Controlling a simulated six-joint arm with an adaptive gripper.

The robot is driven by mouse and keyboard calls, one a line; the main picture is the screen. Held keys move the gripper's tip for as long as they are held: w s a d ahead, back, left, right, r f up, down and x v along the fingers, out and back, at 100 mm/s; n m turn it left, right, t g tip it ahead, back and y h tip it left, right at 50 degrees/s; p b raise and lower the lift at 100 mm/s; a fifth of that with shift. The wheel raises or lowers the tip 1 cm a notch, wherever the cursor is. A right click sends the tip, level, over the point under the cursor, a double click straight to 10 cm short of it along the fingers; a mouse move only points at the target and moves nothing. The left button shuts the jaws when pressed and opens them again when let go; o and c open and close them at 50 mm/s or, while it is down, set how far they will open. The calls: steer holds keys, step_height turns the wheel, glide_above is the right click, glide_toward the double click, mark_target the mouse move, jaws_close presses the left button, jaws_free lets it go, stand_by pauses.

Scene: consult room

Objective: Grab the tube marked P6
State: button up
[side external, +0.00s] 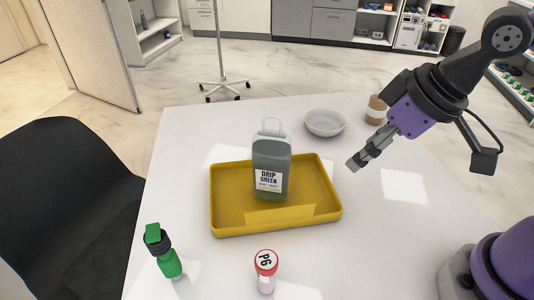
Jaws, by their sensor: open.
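The tube marked P6 (266,284) stands upright near the front edge of the white table, in front of the yellow tray. It has a red-rimmed white cap with "P6" on top and a pale pinkish body. My gripper (355,164) is open and empty above the right part of the table, to the right of the tray. It is well apart from the tube, farther back and to the right.
A yellow tray (225,218) holds a grey-green jug (271,160) labelled "DRIP GREEN". A white bowl (325,123) and a cup (376,110) stand at the back.

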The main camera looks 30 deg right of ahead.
steer(key=s+a+f+n+g+y, duration=0.1)
steer(key=a+f+n, duration=0.2)
steer(key=a, duration=0.6)
steer(key=n, duration=0.2)
glide_toward(262, 274)
step_height(262, 274, down, 3)
steer(key=w+d, duration=0.2)
steer(key=shift+g, duration=0.4)
steer(key=x, duration=0.5)
steer(key=shift+s+a, duration=0.25)
steer(key=shift+a, duration=0.1)
steer(key=shift+y, duration=0.3)
steer(key=shift+w+x, duration=0.2)
steer(key=shift+x, duration=2.55)
steer(key=c, duration=1)
